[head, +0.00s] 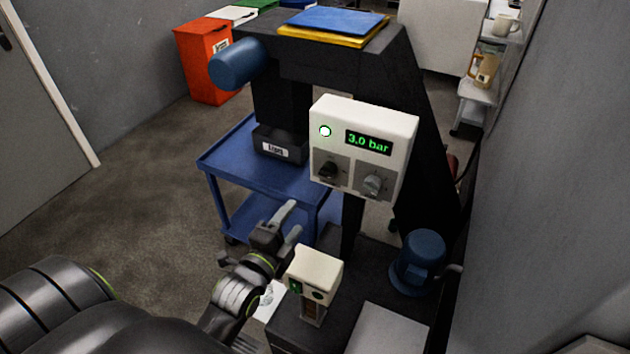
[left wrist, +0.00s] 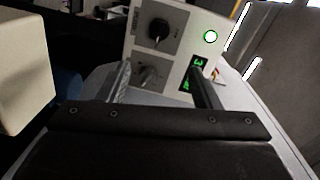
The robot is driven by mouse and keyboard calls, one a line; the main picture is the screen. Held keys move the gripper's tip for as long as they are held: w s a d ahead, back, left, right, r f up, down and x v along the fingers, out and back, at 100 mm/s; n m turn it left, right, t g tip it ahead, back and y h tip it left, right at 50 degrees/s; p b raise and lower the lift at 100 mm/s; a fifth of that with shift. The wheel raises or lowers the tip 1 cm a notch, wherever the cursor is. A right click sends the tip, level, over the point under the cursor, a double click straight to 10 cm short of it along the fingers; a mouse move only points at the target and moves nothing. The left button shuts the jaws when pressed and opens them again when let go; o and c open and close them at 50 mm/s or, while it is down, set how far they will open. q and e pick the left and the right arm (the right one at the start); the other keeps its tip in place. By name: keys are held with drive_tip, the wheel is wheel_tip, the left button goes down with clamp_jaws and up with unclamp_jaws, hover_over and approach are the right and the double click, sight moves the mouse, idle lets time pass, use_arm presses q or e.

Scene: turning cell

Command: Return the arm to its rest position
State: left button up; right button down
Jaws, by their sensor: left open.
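My left gripper (head: 287,226) is open and empty in the head view. It is below and to the left of the white control panel (head: 398,128), apart from it. The panel has a lit green lamp, a display reading 3.0 bar, a black knob (head: 328,170) and a grey knob (head: 373,184). In the left wrist view the two fingers (left wrist: 160,88) are spread, with the panel (left wrist: 197,40) beyond them and nothing between them. My left arm comes in from the lower left. My right gripper is in neither view.
A small cream switch box (head: 318,265) stands just right of my left gripper. A blue cart (head: 222,165) holding a black labelled bin (head: 281,146) is behind. A blue motor-like cylinder (head: 420,262) is at right, near the grey wall. Open floor (head: 110,200) lies left.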

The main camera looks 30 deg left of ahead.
use_arm(q)
drive_tip(key=s+a+f+n+g, duration=0.1)
drive_tip(key=s+f+n+g, duration=0.4)
drive_tip(key=s+n+g, duration=0.4)
drive_tip(key=s+a+f+n+g, duration=0.1)
drive_tip(key=s+f+n+g, duration=0.4)
drive_tip(key=s, duration=0.6)
wheel_tip(320, 180, down, 24)
drive_tip(key=a+n, duration=0.2)
drive_tip(key=s+d+f+g, duration=0.1)
drive_tip(key=s+f+g, duration=0.1)
drive_tip(key=s+f, duration=1.4)
drive_tip(key=shift+d, duration=0.35)
